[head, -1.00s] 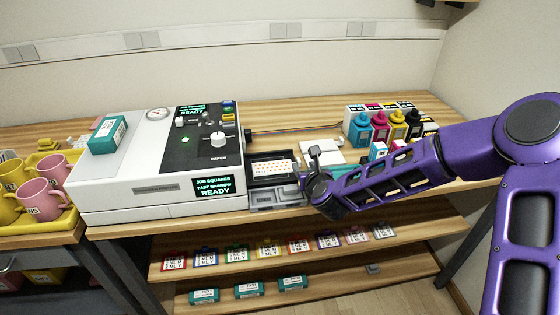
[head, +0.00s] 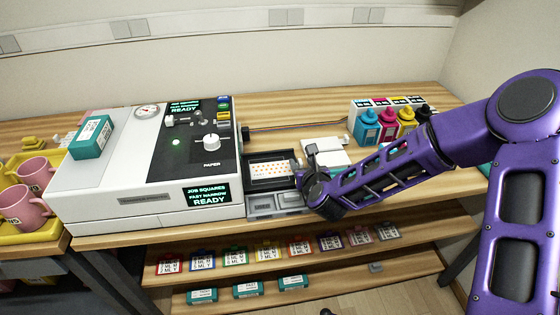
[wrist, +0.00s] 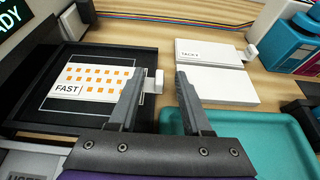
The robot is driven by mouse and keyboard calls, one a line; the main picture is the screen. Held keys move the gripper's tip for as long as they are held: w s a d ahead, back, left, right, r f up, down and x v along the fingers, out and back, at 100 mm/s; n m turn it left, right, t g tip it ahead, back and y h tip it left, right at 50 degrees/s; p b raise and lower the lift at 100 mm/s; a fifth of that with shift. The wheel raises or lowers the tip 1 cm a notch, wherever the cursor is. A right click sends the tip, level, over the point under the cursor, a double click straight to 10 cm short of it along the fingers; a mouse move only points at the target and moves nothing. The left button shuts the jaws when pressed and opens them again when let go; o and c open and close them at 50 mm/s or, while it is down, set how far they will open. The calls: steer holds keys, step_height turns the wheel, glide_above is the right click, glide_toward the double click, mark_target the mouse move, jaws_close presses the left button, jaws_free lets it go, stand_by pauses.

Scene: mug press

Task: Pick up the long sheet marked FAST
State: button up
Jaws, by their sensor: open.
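The long sheet marked FAST (wrist: 90,80) lies flat in a black tray (wrist: 28,124) in the wrist view. It is white with rows of orange squares, and it also shows in the head view (head: 270,169). My gripper (wrist: 154,75) is open and empty. Its left finger overlaps the sheet's right end in the wrist view, and its right finger is over the white stack beside the tray. I cannot tell how high the fingers are above the sheet. In the head view my gripper (head: 308,168) is at the tray's right side.
A white stack marked TACKY (wrist: 215,75) and a teal tray (wrist: 270,140) are right of the black tray. The white printer (head: 135,208) stands to the left. Ink bottles (head: 385,130) stand at the back right. Lower shelves hold tagged packs (head: 235,258).

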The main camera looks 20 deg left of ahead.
steer(key=shift+w+a+f, duration=0.1)
steer(key=shift+w+a, duration=0.05)
steer(key=shift+w, duration=0.1)
jaws_close()
stand_by(0.3)
